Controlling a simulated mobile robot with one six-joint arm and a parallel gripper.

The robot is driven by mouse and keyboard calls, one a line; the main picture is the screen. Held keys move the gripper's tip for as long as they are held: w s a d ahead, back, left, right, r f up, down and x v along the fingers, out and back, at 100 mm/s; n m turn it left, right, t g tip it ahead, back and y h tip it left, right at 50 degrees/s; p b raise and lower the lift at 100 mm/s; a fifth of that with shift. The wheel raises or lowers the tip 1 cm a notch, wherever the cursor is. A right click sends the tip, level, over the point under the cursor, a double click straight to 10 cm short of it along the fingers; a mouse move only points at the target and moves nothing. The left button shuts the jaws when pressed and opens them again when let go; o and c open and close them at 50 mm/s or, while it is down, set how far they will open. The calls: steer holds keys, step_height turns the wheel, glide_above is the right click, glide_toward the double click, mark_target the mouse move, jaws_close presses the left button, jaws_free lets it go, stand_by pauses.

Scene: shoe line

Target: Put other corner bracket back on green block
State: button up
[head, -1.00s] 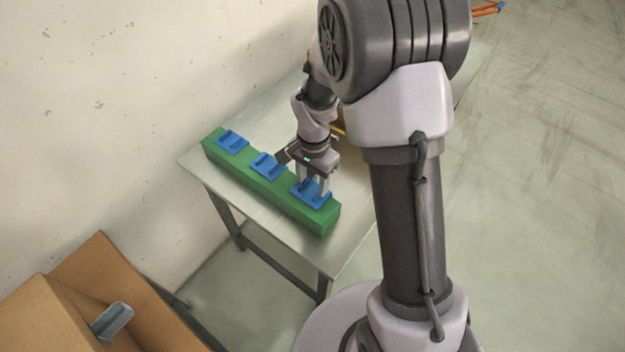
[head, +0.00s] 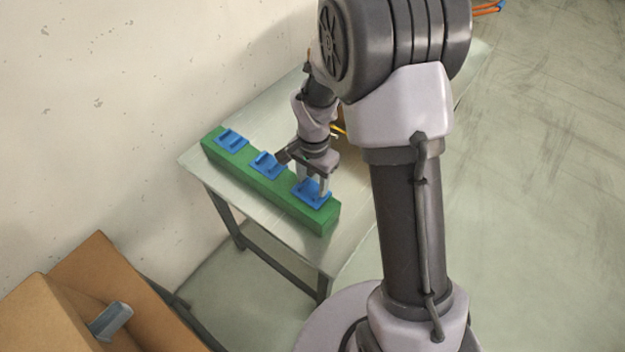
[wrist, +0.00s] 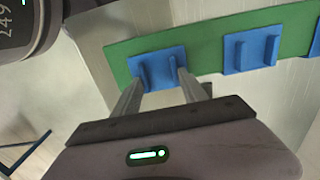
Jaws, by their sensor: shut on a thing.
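The long green block (head: 285,200) lies on the table, with three blue corner brackets on its top. One bracket (head: 231,140) is at the far left end, one (head: 267,165) is in the middle, and one (head: 309,195) is near the right end. My gripper (head: 313,190) points down and is shut on the right-end bracket, which rests on the block. In the wrist view the fingers reach this bracket (wrist: 152,70), and the middle bracket (wrist: 250,52) stands apart from them. The exact finger contact is partly hidden in the head view.
The grey table (head: 190,161) stands along a pale wall. A cardboard box (head: 62,318) with a grey-blue part (head: 110,321) is at the lower left. Something yellow (head: 338,130) shows behind my arm. The tabletop in front of the block is narrow.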

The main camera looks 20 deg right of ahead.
steer(key=shift+f, duration=0.15)
steer(key=o, duration=1.9)
steer(key=shift+c, duration=0.2)
step_height(320, 180, up, 7)
steer(key=p, duration=0.5)
